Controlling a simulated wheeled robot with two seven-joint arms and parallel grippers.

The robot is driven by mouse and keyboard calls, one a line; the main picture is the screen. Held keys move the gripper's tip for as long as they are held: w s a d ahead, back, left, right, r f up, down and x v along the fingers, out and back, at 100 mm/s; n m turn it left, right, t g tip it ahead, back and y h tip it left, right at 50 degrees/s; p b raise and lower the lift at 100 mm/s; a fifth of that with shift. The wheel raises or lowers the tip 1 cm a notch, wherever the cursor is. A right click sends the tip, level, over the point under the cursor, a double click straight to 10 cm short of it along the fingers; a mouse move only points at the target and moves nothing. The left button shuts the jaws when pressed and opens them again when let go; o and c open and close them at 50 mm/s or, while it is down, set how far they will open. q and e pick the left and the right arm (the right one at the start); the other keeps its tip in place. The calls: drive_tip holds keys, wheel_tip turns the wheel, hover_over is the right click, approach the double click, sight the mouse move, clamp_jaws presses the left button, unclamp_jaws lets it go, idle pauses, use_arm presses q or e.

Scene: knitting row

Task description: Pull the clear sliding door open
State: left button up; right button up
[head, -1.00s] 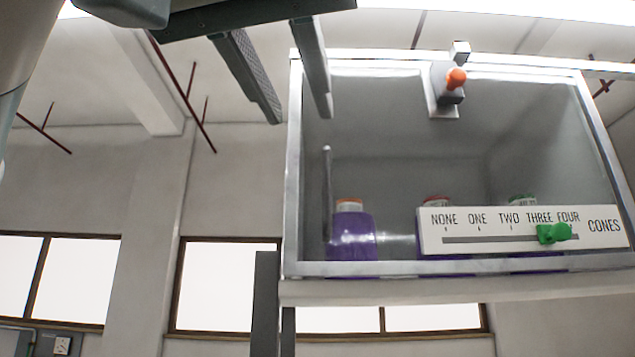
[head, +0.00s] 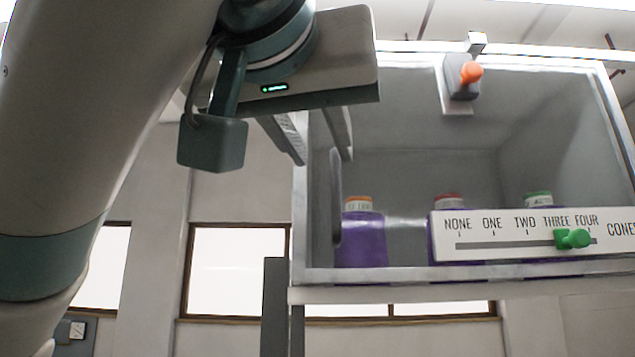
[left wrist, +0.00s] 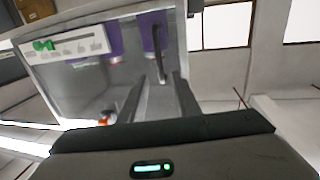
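The clear sliding door (head: 410,185) fronts a metal-framed cabinet. Its dark upright bar handle (head: 335,195) is near the door's left edge; the handle also shows in the left wrist view (left wrist: 158,50). My left gripper (head: 325,158) is open and empty, its fingertips near the handle's upper end at the cabinet's left side. In the left wrist view, the two fingers (left wrist: 163,82) stand apart with the handle ahead, in line with the gap. I cannot tell whether they touch it. My right gripper is out of view.
Purple bottles (head: 361,238) stand inside behind the door. A white panel marked CONES has a green slider knob (head: 573,238) near FOUR. An orange-knobbed latch (head: 463,76) sits at the cabinet's top. Left of the cabinet is open space before the wall.

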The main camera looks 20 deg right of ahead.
sight(335, 177)
use_arm(q)
drive_tip(key=p+x, duration=0.1)
drive_tip(key=x, duration=0.1)
drive_tip(key=p+x, duration=0.1)
drive_tip(key=x, duration=0.1)
drive_tip(key=shift+w+d+r, duration=0.15)
drive_tip(key=shift+w+r, duration=0.05)
drive_tip(key=shift+w, duration=0.1)
drive_tip(key=p+x, duration=0.2)
drive_tip(key=x, duration=0.4)
drive_tip(key=shift+f+p, duration=0.2)
drive_tip(key=shift+p, duration=0.15)
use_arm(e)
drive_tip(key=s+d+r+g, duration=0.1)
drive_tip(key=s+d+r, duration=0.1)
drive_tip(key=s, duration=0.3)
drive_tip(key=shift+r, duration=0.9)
use_arm(q)
drive_tip(key=shift+c, duration=0.2)
clamp_jaws()
